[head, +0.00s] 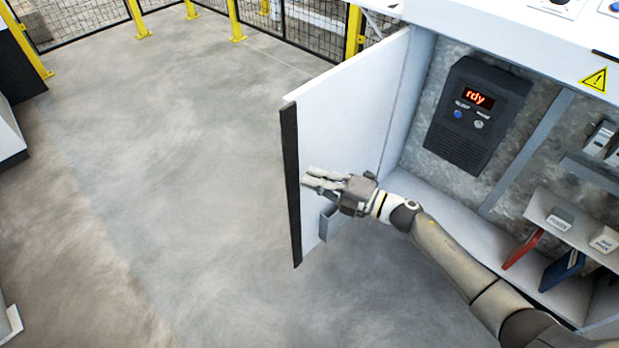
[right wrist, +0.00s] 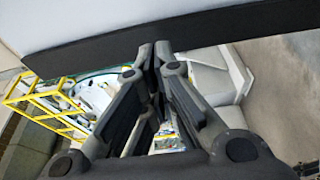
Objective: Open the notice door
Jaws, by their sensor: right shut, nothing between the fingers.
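The notice door (head: 345,125) is a white panel with a black strip along its free edge. It stands swung open from the white cabinet, hinged at the cabinet's left side. A small grey holder (head: 329,222) sits low on its inner face. My right gripper (head: 306,178) is shut and empty, in front of the door's inner face near the black edge. In the right wrist view the fingers (right wrist: 153,50) are together, close to the black edge strip (right wrist: 180,38); I cannot tell whether they touch it. My left gripper is not in view.
Inside the cabinet is a dark control unit (head: 477,114) with a lit "rdy" display. A shelf (head: 540,205) with small labelled boxes and a red and a blue folder (head: 562,270) is at right. The floor (head: 170,180) left of the door is clear, up to a yellow-posted fence (head: 236,20).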

